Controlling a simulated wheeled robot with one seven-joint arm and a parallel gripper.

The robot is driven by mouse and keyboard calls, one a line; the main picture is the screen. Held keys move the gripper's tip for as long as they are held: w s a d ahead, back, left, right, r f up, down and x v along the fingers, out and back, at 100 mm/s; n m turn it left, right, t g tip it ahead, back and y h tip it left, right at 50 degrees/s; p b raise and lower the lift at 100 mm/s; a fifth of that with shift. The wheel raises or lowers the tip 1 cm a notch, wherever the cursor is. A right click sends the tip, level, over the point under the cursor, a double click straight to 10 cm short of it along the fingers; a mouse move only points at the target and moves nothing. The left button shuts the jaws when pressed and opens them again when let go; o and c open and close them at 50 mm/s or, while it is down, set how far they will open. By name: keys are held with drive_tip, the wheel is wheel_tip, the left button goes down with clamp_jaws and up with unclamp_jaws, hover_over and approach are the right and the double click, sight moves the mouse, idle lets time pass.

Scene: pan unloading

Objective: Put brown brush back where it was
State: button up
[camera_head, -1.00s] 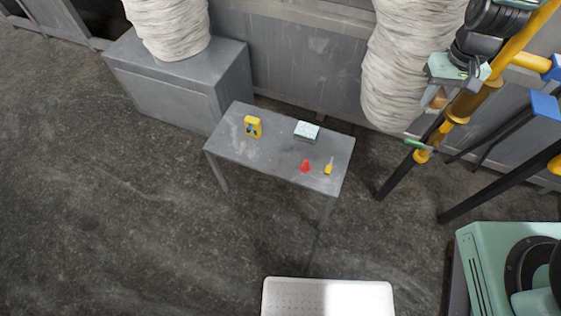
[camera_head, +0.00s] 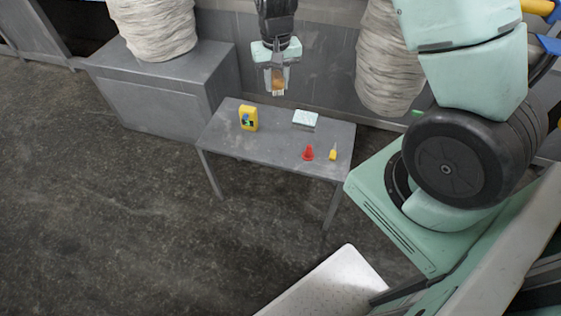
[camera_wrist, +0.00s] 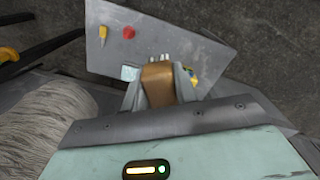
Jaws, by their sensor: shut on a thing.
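My gripper (camera_head: 278,80) is shut on the brown brush (camera_head: 279,86), which hangs between the fingers above and behind the table's far edge. In the wrist view the brush (camera_wrist: 158,84) fills the gap between the two fingers, with pale bristle tips beyond them. The grey table (camera_head: 270,144) stands below, with a bare stretch in its middle and left front. The brush is apart from the table top.
On the table are a yellow bottle (camera_head: 248,117), a pale blue-white box (camera_head: 305,119), a red cone-shaped thing (camera_head: 308,152) and a small yellow-handled tool (camera_head: 333,152).

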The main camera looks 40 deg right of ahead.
sight(283, 149)
drive_tip(key=w+d+f+m+b, duration=0.1)
drive_tip(key=f+m+b, duration=0.1)
drive_tip(key=f+b, duration=0.6)
drive_tip(key=w+d+f+m+b, duration=0.1)
drive_tip(key=d+f+m+b, duration=0.1)
drive_tip(key=f+b, duration=0.6)
drive_tip(key=w+d+f+m+b, duration=0.2)
drive_tip(key=f+b, duration=0.6)
drive_tip(key=f, duration=0.9)
drive_tip(key=shift+b, duration=0.3)
drive_tip(key=shift+f, duration=0.15)
drive_tip(key=o, duration=1)
